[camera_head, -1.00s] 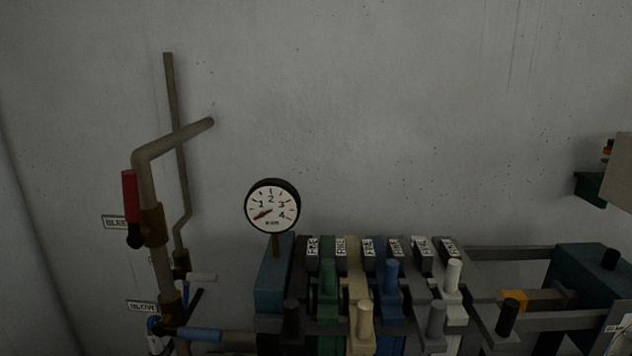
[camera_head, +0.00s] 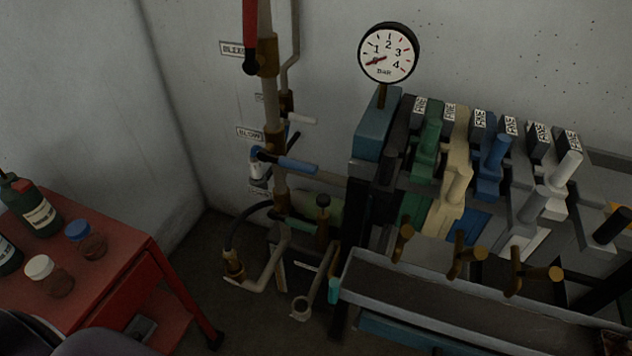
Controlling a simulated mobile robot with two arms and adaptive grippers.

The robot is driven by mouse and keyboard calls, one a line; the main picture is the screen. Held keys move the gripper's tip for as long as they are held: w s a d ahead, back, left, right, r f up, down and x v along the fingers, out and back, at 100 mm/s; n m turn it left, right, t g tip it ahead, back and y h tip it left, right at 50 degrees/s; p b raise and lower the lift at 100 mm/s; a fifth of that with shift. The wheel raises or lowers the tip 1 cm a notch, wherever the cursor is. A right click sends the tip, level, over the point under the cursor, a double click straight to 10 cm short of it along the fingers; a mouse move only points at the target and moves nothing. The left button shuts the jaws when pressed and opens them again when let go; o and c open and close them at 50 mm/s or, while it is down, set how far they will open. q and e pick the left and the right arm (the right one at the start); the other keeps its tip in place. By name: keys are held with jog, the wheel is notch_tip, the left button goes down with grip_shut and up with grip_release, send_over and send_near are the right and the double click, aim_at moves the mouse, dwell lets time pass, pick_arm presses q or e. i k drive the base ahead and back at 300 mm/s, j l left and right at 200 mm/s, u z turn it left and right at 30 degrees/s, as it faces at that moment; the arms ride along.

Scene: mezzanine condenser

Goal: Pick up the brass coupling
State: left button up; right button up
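A small brass-coloured fitting (camera_head: 235,266) hangs at the lower end of a black hose (camera_head: 232,232), beside a pale bent pipe, left of the filter press. It may be the brass coupling, but it is too small and dark to be sure. Other brass-coloured parts are a pipe fitting (camera_head: 267,57) on the upright pipe and several tap handles (camera_head: 403,243) along the press front. Neither of my grippers shows in the head view. A dark rounded shape at the bottom left corner is cut off by the frame.
A red table (camera_head: 121,262) at the left carries jars with a blue lid (camera_head: 78,229) and a white lid (camera_head: 39,267), and dark green bottles (camera_head: 35,210). A grey trough (camera_head: 450,303) runs below the press taps. Dark floor shows between table and press.

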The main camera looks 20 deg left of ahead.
aim_at(230, 258)
jog(key=u, duration=1.35)
